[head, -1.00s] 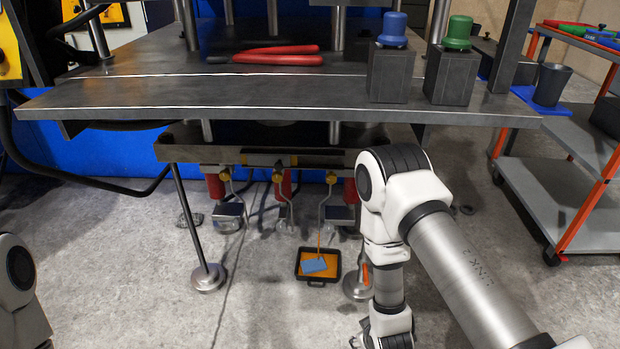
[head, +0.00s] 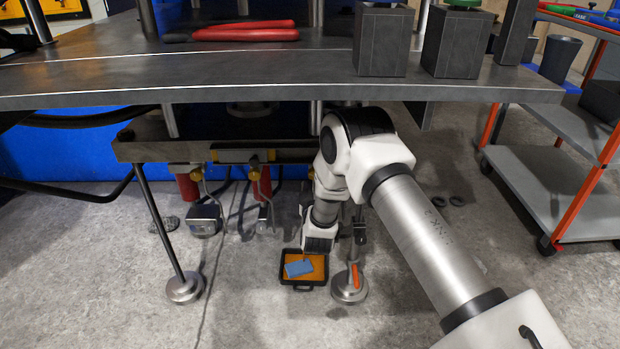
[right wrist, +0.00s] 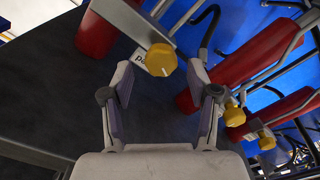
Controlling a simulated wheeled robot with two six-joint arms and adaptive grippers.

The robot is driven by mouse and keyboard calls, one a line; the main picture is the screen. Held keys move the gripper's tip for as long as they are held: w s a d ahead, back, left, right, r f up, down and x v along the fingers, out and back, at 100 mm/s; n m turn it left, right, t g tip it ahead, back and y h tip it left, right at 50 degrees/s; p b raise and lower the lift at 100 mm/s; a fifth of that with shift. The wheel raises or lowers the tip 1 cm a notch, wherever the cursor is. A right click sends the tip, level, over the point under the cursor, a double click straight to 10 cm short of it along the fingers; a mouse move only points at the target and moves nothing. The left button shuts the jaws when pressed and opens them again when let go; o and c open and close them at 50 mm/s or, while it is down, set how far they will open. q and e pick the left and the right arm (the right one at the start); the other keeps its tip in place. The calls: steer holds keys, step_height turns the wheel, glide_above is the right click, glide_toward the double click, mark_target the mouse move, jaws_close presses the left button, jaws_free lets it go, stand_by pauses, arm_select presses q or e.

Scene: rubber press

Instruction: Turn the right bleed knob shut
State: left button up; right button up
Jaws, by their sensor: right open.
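A yellow faceted knob (right wrist: 161,60) with a pale line on its face sits ahead of my right gripper (right wrist: 161,75) in the right wrist view. The gripper is open, and the knob shows between its two fingertips with nothing held. I cannot tell whether the fingers touch it. Two more yellow knobs, a nearer one (right wrist: 234,115) and a farther one (right wrist: 266,139), show to the right. In the head view, the middle knob (head: 254,176) and left knob (head: 196,176) show under the press. My right arm hides the right knob and its own gripper there. My left gripper is out of view.
The press table edge (head: 230,80) hangs over my right arm. A red cylinder (right wrist: 108,28) and metal pipes stand close to the gripper. A black tray (head: 303,284) with a blue cloth (head: 299,268) and a round press foot (head: 350,284) are on the floor below.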

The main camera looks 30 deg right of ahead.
steer(key=x, duration=0.1)
steer(key=b+x, duration=0.1)
steer(key=x, duration=0.1)
steer(key=shift+f, duration=0.25)
steer(key=shift+w+d+r, duration=0.15)
steer(key=shift+w+d, duration=0.05)
steer(key=shift+w, duration=0.2)
jaws_close()
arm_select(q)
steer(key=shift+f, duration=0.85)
